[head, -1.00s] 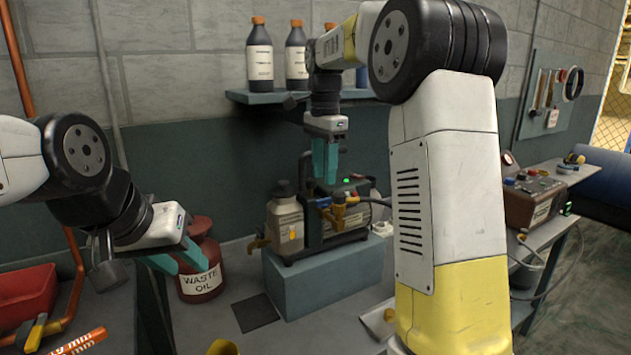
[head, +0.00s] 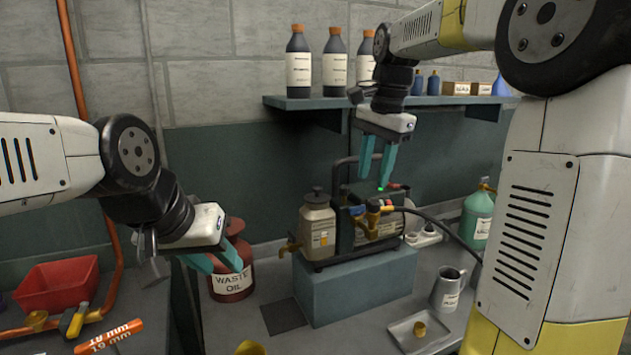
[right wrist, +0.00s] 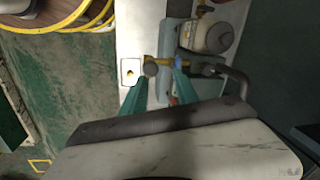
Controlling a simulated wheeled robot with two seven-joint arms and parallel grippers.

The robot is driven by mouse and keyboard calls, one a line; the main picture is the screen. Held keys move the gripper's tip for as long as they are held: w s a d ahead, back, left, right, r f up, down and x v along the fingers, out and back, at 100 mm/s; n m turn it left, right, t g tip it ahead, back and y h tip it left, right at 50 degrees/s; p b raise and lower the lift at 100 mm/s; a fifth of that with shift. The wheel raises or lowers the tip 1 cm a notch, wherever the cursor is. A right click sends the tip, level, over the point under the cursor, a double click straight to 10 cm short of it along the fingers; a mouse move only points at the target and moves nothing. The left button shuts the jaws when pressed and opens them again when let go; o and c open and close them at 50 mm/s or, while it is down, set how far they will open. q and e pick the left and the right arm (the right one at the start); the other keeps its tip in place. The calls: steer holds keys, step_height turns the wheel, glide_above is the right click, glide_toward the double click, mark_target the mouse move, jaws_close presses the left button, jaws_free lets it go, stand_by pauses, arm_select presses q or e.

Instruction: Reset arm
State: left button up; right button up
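My left gripper (head: 222,262) is in front of the red waste oil can (head: 231,284) on the bench; its teal fingers are apart with nothing seen between them. My right gripper (head: 378,180) hangs fingers-down above the vacuum pump (head: 345,225). Its teal fingers are apart and look empty. In the right wrist view the right gripper's fingers (right wrist: 150,100) also show apart, with the bench and pump parts beyond them. The pump and a beige bottle (head: 318,228) stand on a grey-blue block (head: 355,285).
A shelf (head: 300,102) with dark bottles is on the wall behind. A red bin (head: 58,284) is at the left. A metal jug (head: 447,288), a small tray (head: 420,332) and a green jug (head: 477,218) are at the right. A black hose arcs from the pump.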

steer(key=s+f+n+t, duration=0.2)
steer(key=s+f+n, duration=0.2)
steer(key=s, duration=0.5)
steer(key=s+f+n+t+y, duration=0.1)
steer(key=s+f+n, duration=0.3)
steer(key=s, duration=0.6)
steer(key=n+t, duration=0.1)
steer(key=n, duration=0.1)
steer(key=shift+s+d+f+n+t, duration=0.15)
steer(key=shift+s+f+n+t, duration=0.15)
steer(key=shift+t, duration=0.1)
steer(key=shift+c, duration=0.5)
